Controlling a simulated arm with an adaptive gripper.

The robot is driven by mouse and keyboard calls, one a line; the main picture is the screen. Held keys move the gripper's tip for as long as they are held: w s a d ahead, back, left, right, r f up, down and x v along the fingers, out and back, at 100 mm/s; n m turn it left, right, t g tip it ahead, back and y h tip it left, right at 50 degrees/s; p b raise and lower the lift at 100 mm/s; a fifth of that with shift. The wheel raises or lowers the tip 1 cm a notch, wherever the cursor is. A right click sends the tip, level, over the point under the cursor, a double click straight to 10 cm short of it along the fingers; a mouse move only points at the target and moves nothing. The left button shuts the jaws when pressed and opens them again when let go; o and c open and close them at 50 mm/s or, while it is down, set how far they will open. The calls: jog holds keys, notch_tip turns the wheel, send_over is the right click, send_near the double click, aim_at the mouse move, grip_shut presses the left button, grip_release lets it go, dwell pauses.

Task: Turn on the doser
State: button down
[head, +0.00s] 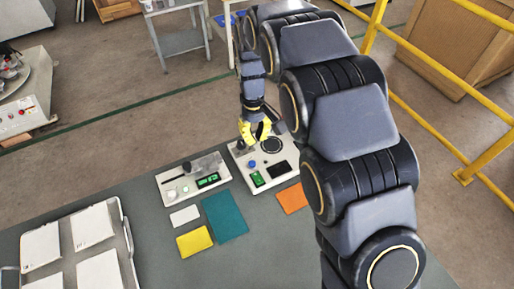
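My gripper (254,136), with yellow fingers, points down over the back part of a white device on the grey table (160,226). Its fingers are apart, and nothing clearly shows between them. This right device (246,184) has a blue knob (252,164), a small green display (257,180), a dark round plate (271,145) and a black panel. A second white device (180,198) with a green display (208,180) and a dark slot stands to its left. I cannot tell for certain which device is the doser. Whether my fingers touch anything is unclear.
A teal tile (225,216), a yellow tile (194,242), a white tile (184,216) and an orange tile (291,198) lie in front of the devices. A rack with white tiles (97,226) is at the left. A yellow railing (432,124) stands beyond my arm.

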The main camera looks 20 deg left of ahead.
jog(key=shift+s+d, duration=0.25)
send_near(261, 179)
jog(key=f, duration=0.8)
jog(key=shift+s+d+f, duration=0.15)
jog(key=shift+s+d, duration=0.05)
jog(key=shift+d, duration=0.05)
